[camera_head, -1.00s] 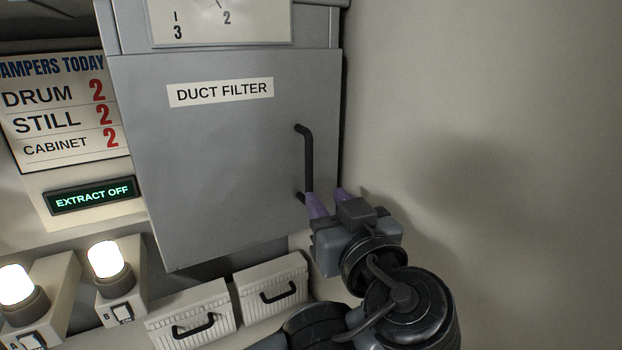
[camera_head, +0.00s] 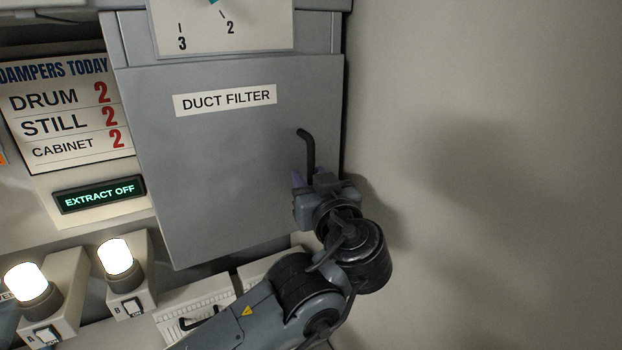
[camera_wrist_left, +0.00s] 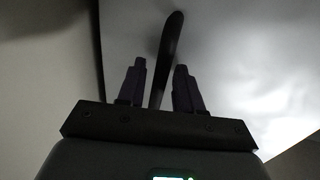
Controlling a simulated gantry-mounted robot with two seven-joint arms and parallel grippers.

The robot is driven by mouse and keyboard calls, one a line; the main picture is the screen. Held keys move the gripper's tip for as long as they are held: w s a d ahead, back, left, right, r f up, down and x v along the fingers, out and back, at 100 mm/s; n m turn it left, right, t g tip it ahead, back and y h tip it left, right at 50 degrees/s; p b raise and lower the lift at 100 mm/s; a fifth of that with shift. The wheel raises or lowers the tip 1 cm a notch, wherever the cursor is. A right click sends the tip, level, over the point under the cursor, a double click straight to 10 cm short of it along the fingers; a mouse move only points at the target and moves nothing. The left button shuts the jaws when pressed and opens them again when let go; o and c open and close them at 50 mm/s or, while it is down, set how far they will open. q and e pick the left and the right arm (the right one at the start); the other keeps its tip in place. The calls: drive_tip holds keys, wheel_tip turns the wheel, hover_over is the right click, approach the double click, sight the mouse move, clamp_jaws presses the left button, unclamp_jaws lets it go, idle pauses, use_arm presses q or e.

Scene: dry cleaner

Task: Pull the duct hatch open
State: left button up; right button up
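The duct hatch (camera_head: 225,165) is a grey panel labelled DUCT FILTER in the head view. It looks closed. Its black bar handle (camera_head: 308,148) stands upright near the right edge; the lower end is hidden behind my gripper. My left gripper (camera_head: 309,179) is at the lower part of this handle. In the left wrist view the handle (camera_wrist_left: 170,45) rises between the two dark purple fingers of my left gripper (camera_wrist_left: 158,82). Gaps show on both sides of the bar, so the gripper is open around it, not clamped. My right gripper is out of view.
A bare wall (camera_head: 490,150) lies right of the hatch. A dampers notice (camera_head: 68,115) and an EXTRACT OFF sign (camera_head: 100,194) are at left. Two lit lamps (camera_head: 117,257) on switch boxes and ribbed bins (camera_head: 195,298) sit below; my left arm passes before the bins.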

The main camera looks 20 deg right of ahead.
use_arm(q)
clamp_jaws()
